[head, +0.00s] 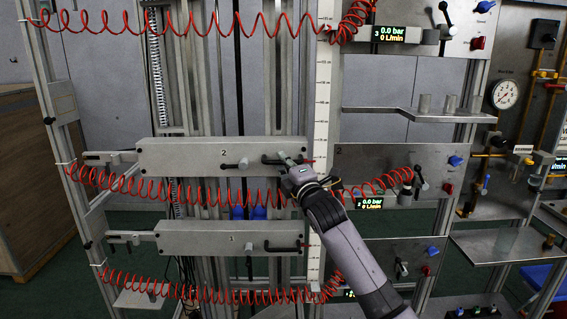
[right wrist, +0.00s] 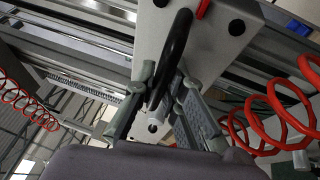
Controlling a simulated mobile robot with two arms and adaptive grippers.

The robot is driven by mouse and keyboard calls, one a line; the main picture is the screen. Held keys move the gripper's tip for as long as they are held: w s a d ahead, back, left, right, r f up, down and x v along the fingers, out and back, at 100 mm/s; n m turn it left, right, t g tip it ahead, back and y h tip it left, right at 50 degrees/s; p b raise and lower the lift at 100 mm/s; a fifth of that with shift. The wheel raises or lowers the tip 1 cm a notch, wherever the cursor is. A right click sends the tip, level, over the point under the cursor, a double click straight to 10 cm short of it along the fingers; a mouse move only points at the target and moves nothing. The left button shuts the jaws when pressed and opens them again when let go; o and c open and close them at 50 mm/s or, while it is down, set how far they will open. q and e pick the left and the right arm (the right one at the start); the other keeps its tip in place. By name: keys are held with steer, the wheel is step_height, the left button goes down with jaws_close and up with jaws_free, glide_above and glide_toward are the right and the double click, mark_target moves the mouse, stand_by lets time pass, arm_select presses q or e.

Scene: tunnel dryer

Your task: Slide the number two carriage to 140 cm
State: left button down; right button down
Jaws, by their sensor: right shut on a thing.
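The number two carriage (head: 190,158) is a long grey plate marked 2 across the vertical rails in the head view. Its black bar handle (head: 272,160) is near its right end, and a red pointer (head: 309,161) reaches toward the white vertical scale (head: 323,95). The scale's figures are too small to read. My right gripper (head: 290,162) is shut on the handle. In the right wrist view, the gripper's fingers (right wrist: 163,95) stand on both sides of the black handle (right wrist: 178,50), below the carriage plate (right wrist: 222,50). My left gripper is out of view.
The number 1 carriage (head: 190,238) is below, with its own black handle. Red coiled hoses (head: 140,184) hang along the carriages. Right of the scale are control panels (head: 385,165) and a steel shelf (head: 440,115). The rails above carriage two show a clear stretch.

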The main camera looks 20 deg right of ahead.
stand_by(0.6)
step_height(320, 180, up, 12)
steer(key=p, duration=0.7)
steer(key=shift+f, duration=0.2)
steer(key=c, duration=1.9)
jaws_free()
steer(key=shift+f, duration=0.1)
steer(key=shift+f, duration=0.15)
steer(key=v, duration=1.2)
